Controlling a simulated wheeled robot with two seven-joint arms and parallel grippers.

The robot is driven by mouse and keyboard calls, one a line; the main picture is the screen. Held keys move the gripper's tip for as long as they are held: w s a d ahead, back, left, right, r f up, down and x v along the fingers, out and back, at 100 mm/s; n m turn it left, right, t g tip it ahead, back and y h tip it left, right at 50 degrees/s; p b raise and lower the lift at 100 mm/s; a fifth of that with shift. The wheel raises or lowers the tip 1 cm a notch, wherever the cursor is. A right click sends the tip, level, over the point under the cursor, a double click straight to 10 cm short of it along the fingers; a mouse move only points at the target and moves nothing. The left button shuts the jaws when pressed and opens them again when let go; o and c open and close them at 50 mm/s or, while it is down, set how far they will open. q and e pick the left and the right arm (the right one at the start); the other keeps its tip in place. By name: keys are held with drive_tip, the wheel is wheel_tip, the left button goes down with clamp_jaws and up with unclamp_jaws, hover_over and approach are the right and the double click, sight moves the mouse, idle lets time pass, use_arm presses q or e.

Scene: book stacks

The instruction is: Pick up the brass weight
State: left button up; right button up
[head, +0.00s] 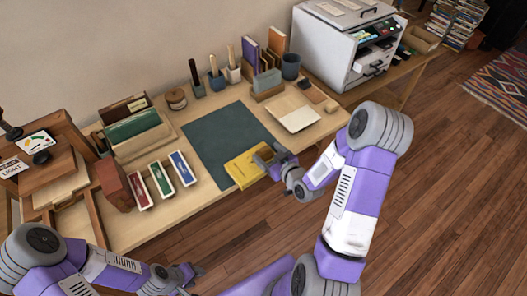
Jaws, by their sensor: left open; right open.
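I cannot clearly pick out the brass weight in the head view. My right gripper (268,158) is open at the front edge of the desk, over the right end of a yellow book (243,170). I cannot tell whether it touches the book. The book lies flat, partly on the dark green mat (215,130). My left gripper (192,274) is open and low, in front of the desk and away from the things on it.
On the wooden desk (222,207) are red, green and blue boxes at the front left. A card tray (133,127), a round spool (176,98) and tool holders stand behind. A white machine (335,45) stands further right.

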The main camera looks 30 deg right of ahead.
sight(266, 152)
drive_tip(key=x, duration=0.4)
drive_tip(key=shift+w+f+b, duration=0.2)
drive_tip(key=shift+w+b, duration=0.15)
drive_tip(key=shift+b, duration=0.05)
drive_tip(key=c, duration=1.4)
